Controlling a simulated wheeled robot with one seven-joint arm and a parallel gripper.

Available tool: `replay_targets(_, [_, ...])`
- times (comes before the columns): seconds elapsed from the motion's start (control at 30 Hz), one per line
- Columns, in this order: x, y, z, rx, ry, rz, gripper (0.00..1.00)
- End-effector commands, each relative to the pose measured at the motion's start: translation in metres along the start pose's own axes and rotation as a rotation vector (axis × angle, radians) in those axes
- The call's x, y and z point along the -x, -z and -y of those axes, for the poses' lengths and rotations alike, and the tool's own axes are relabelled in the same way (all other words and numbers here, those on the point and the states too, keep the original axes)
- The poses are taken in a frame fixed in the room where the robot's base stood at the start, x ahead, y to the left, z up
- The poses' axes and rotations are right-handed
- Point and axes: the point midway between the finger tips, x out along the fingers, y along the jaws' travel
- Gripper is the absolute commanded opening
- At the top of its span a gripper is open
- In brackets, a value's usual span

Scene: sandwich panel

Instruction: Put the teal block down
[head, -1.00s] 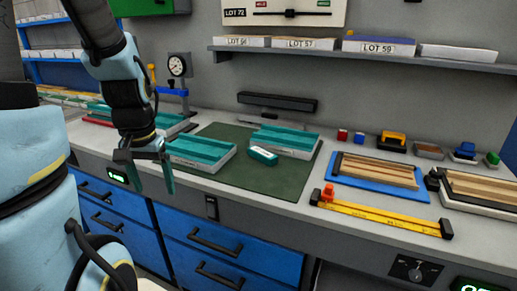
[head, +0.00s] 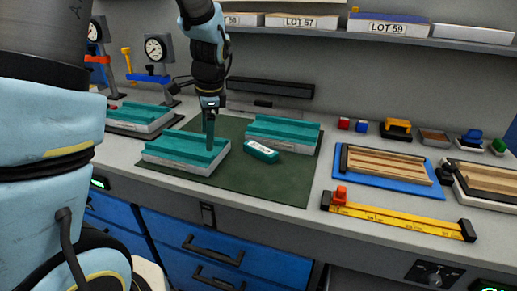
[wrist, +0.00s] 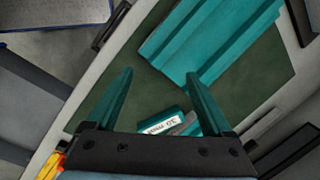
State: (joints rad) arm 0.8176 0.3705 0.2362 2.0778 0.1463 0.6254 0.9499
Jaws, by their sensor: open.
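The small teal block (head: 262,151) with a white label lies on the dark green mat (head: 262,187), between two grooved teal-topped panels. The labelled block (wrist: 163,127) shows low between the fingers, partly hidden by the gripper body. A grooved teal panel (wrist: 208,42) lies beyond the fingertips.
The right teal panel (head: 284,132) stands behind the block. A blue tray with wooden strips (head: 388,170) and a yellow ruler bar (head: 400,216) lie to the right. A shelf (head: 350,36) overhangs the back. The mat's front right part is bare.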

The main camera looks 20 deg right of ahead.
Motion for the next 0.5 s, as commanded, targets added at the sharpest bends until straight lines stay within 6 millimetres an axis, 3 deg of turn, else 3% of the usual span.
replay_targets(0.03, [0.002,0.027,0.003,-0.139,0.015,0.015,0.85])
replay_targets(0.1, [0.006,0.061,0.006,-0.344,0.038,0.044,0.85])
replay_targets(0.3, [0.018,0.143,0.001,-0.82,0.096,0.127,0.85])
replay_targets(0.4, [0.023,0.167,-0.003,-0.958,0.114,0.158,0.85])
replay_targets(0.5, [0.024,0.178,-0.005,-1.027,0.121,0.174,0.85])
